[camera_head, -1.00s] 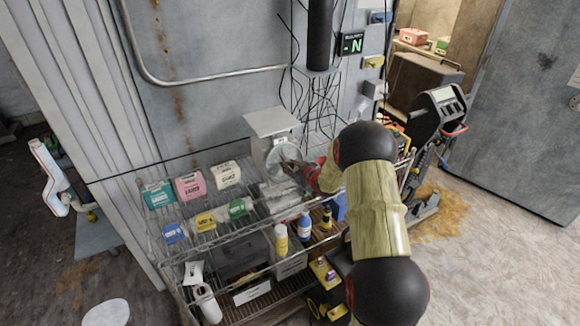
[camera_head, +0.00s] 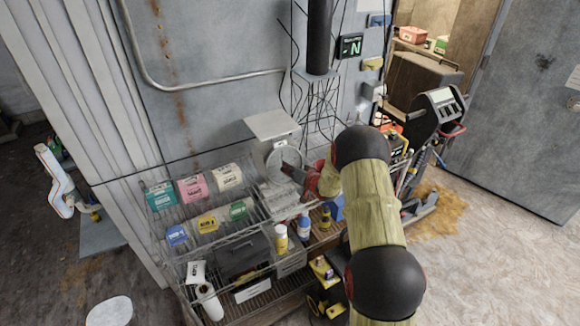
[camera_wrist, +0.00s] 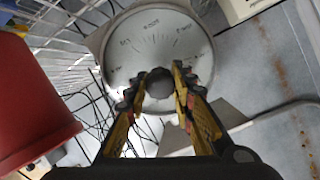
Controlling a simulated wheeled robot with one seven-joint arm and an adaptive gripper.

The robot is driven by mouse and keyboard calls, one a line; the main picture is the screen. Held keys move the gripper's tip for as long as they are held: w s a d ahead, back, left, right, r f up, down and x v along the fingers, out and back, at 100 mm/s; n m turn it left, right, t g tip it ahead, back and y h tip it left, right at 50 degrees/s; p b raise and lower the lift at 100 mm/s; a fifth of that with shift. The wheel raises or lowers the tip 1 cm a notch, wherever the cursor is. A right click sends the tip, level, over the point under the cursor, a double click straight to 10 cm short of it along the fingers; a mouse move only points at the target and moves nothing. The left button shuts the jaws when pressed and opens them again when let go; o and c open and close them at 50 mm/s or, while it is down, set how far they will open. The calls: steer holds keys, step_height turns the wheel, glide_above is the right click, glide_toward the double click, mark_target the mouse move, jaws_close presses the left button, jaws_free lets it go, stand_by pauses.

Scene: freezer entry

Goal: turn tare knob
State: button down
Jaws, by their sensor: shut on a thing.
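A grey scale (camera_head: 274,142) with a flat top plate stands on the wire shelf, its round dial facing out. In the wrist view the dial (camera_wrist: 152,38) fills the upper middle, with printed marks along its upper part. A dark round tare knob (camera_wrist: 159,82) sits at the lower middle of the dial. My gripper (camera_wrist: 160,84) has its two fingers closed around the knob, one on each side.
The wire shelf (camera_head: 203,240) holds several small boxes, such as a pink box (camera_head: 192,187), and bottles, such as a yellow bottle (camera_head: 281,239). In the wrist view a red object (camera_wrist: 32,95) fills the left side.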

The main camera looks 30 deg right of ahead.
steer(key=m+p, duration=0.2)
steer(key=m, duration=0.4)
steer(key=m+p, duration=0.2)
steer(key=m, duration=0.3)
steer(key=shift+f+m, duration=0.1)
steer(key=shift+m, duration=0.3)
steer(key=shift+d, duration=0.1)
steer(key=c, duration=1.6)
jaws_free()
steer(key=shift+o, duration=0.5)
steer(key=v, duration=1.2)
steer(key=shift+f, duration=0.1)
